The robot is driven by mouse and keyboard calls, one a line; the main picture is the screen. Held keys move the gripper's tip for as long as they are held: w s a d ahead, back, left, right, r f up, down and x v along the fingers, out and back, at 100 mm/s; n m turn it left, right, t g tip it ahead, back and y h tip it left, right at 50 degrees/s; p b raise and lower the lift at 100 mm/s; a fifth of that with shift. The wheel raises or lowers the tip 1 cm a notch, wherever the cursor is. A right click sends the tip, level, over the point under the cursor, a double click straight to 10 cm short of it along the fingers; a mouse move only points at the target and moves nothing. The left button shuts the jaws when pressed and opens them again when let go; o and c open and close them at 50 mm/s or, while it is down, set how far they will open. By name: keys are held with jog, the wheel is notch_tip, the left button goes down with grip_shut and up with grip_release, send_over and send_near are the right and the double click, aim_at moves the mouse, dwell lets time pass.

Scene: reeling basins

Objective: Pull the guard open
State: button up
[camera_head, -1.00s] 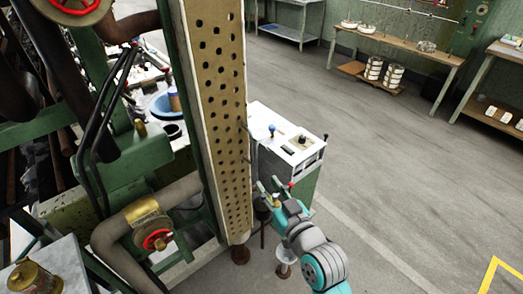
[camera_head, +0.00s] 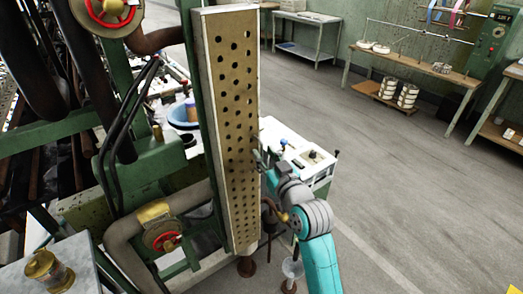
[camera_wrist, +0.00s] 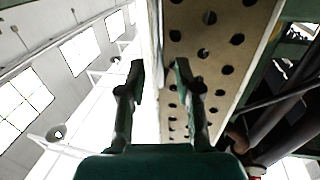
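The guard (camera_head: 237,100) is a tall tan perforated panel with a pale edge, standing upright along the green machine frame. My gripper (camera_head: 262,158) is at the guard's right edge, around mid-height, and looks small there. In the wrist view my gripper (camera_wrist: 160,68) has its two dark fingers apart, with a gap between them. The guard (camera_wrist: 205,45) fills the upper middle of that view, behind the right finger. Its pale edge runs up through the gap. I cannot tell whether either finger touches it. No handle shows clearly between the fingers.
A white-topped cabinet (camera_head: 312,156) with knobs stands just behind my gripper. A pipe with a red valve wheel (camera_head: 164,237) is left of the guard. Open floor (camera_head: 400,185) lies to the right, with benches (camera_head: 415,69) along the wall.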

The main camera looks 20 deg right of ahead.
jog(key=shift+w+a, duration=0.15)
jog(key=shift+w, duration=1.15)
jog(key=shift+c, duration=0.2)
grip_shut()
